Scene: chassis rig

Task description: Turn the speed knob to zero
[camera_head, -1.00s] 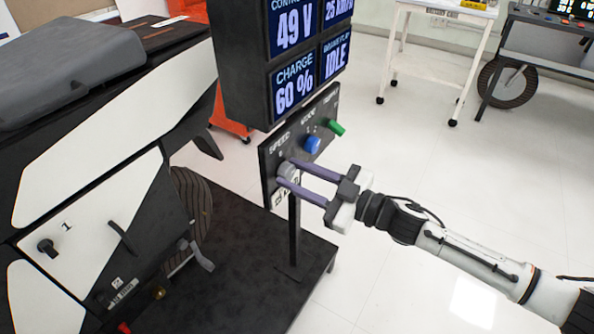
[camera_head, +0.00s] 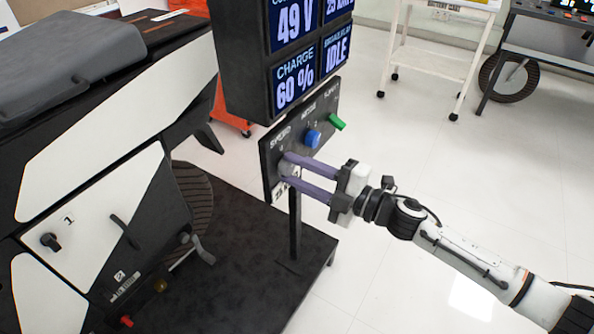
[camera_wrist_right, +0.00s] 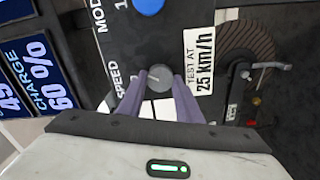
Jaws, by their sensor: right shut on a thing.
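The grey round speed knob (camera_head: 287,168) sits at the left end of the black control panel (camera_head: 268,162), under the "SPEED" label. My right gripper (camera_head: 287,170) reaches in from the right with its two purple fingers shut on the knob. In the right wrist view the knob (camera_wrist_right: 160,78) lies between the fingertips, with a pale pointer line on its face. A white label reading "TEST AT 25 km/h" (camera_wrist_right: 200,65) is beside it. My left gripper is not in view.
A blue mode knob (camera_head: 312,138) and a green switch (camera_head: 337,123) are on the same panel. The display (camera_head: 296,70) hangs above it. The white and black vehicle (camera_head: 95,190) stands close on the left.

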